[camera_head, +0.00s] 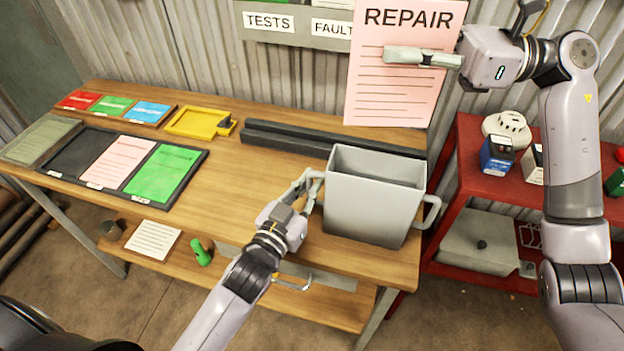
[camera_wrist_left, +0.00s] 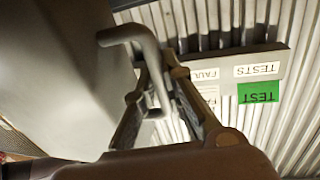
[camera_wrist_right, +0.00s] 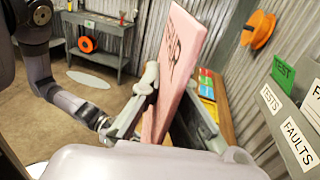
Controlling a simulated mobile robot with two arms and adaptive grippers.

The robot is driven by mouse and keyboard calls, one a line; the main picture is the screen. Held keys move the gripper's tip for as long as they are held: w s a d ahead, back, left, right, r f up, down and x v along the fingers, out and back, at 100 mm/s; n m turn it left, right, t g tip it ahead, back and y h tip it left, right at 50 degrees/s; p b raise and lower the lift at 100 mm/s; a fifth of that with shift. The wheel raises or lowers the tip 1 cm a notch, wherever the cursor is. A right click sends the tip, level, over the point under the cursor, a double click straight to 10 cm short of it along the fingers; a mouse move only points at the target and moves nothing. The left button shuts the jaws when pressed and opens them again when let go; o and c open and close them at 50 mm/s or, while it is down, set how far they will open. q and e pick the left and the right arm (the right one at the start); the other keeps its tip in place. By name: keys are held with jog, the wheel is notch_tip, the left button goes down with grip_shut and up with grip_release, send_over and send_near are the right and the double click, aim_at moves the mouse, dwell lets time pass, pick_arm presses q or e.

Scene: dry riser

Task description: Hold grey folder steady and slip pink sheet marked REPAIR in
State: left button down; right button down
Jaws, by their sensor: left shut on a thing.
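The grey folder (camera_head: 365,212), a deep open-topped holder with a handle on each side, stands upright near the right end of the wooden table. My left gripper (camera_head: 313,182) is shut on its left handle; the left wrist view shows the handle (camera_wrist_left: 150,70) between the fingers. The pink sheet marked REPAIR (camera_head: 395,98) is upright above and behind the folder's opening, apart from it. My right gripper (camera_head: 392,56) is shut on the sheet near its upper right edge. The sheet (camera_wrist_right: 175,65) also shows edge-on in the right wrist view. The folder's inside bottom is hidden.
A black tray (camera_head: 70,150) with pink and green sheets lies at the table's left. A yellow tray (camera_head: 198,122) and dark rails (camera_head: 300,137) lie behind. A red shelf (camera_head: 470,165) stands right. A wall rack (camera_head: 300,32) carries TESTS and FAULTS labels.

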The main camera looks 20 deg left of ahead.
aim_at(381, 156)
jog(key=shift+f+m+t+y, duration=0.1)
jog(key=shift+f+m+t, duration=0.55)
jog(key=shift+f, duration=2.4)
jog(key=shift+f+m+t+y, duration=0.1)
jog(key=shift+f+m+t, duration=0.55)
jog(key=shift+f, duration=2.45)
jog(key=shift+f+m+t+y, duration=0.15)
jog(key=shift+f+t, duration=0.85)
jog(key=shift+f, duration=2.05)
jog(key=c, duration=1.7)
grip_release()
